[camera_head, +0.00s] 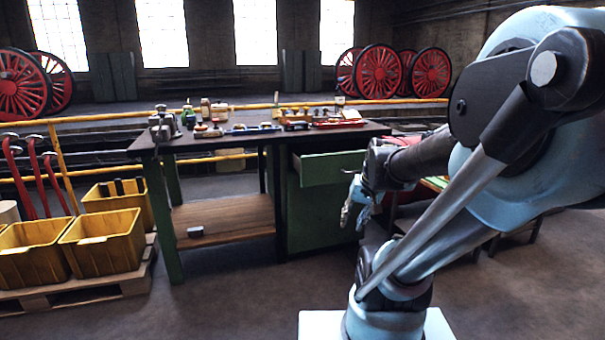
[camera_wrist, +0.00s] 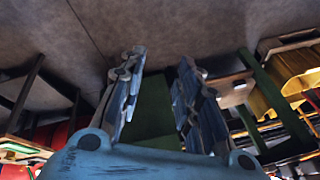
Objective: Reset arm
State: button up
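My gripper (camera_head: 352,208) hangs in front of the green drawer cabinet of the workbench, below the bench top, with its fingers pointing down. In the wrist view my gripper (camera_wrist: 160,65) has its two fingers apart, with nothing between them. Part of the green cabinet (camera_wrist: 152,108) shows behind the gap. My arm fills the right side of the head view and is bent, with its elbow high and the forearm reaching left.
The workbench (camera_head: 165,145) carries several small parts and tools. Its green drawer (camera_head: 328,168) stands out from the cabinet (camera_head: 318,212). Yellow crates (camera_head: 105,243) sit on a pallet (camera_head: 75,293) at left. A yellow railing (camera_head: 90,118) runs behind. The floor (camera_head: 230,300) in front is clear.

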jog(key=s+d+f+n+h, duration=0.1)
jog(key=s+f, duration=0.1)
jog(key=s, duration=0.3)
jog(key=s+d+f+g+h, duration=0.1)
jog(key=s+d, duration=0.1)
jog(key=s, duration=0.3)
jog(key=shift+d+f+n+g, duration=0.25)
jog(key=shift+f+n+g, duration=0.05)
jog(key=shift+f+n, duration=0.1)
jog(key=shift+w+f, duration=0.15)
jog(key=shift+w, duration=0.25)
jog(key=shift+o, duration=0.3)
